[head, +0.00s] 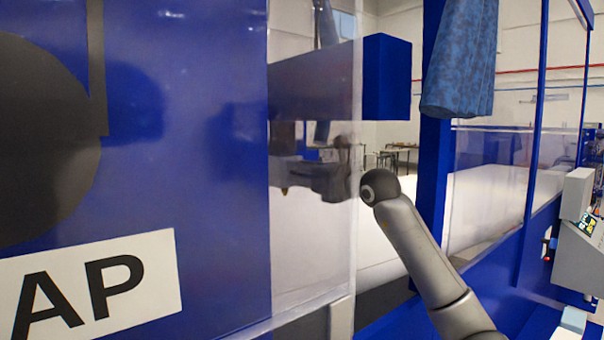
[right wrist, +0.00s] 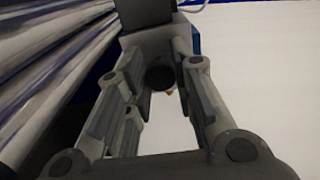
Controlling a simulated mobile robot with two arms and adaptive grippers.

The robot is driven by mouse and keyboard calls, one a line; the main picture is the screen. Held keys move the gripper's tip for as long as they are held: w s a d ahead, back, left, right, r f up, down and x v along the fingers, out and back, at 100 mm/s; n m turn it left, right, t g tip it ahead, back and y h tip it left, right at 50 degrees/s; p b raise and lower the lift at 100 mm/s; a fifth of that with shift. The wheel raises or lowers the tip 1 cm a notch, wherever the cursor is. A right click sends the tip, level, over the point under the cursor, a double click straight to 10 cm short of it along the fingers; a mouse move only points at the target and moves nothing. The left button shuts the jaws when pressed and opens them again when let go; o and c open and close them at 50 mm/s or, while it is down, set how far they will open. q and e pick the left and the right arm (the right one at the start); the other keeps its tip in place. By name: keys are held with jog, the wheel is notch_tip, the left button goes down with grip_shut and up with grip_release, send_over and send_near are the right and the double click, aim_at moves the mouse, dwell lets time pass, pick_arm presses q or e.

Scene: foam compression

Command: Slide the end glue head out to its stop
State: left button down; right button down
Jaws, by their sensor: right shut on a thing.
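The end glue head (head: 283,138) is a dark grey block behind the clear panel in the head view, with a small brass tip low down. In the right wrist view the glue head (right wrist: 148,14) shows as a grey block at the top, with a dark round part and a brass tip between the fingers. My right gripper (head: 292,175) reaches in behind the panel and is shut on the glue head; in the right wrist view its two fingers (right wrist: 155,62) stand on either side of it. The exact contact is partly hidden. My left gripper is not in view.
A blue machine cover (head: 190,110) with a white letter sign fills the left. A clear panel (head: 315,235) stands in front of my gripper. White foam (head: 480,210) runs behind; metal rollers (right wrist: 50,75) lie left in the wrist view. A blue post (head: 433,160) stands right.

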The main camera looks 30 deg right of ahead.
jog(key=s+d+b, duration=0.1)
jog(key=s+b, duration=0.7)
jog(key=s, duration=0.6)
jog(key=c, duration=1.6)
grip_release()
jog(key=shift+f, duration=0.1)
jog(key=shift+c, duration=0.2)
jog(key=o, duration=0.4)
jog(key=shift+s+d, duration=0.1)
jog(key=shift+s, duration=0.2)
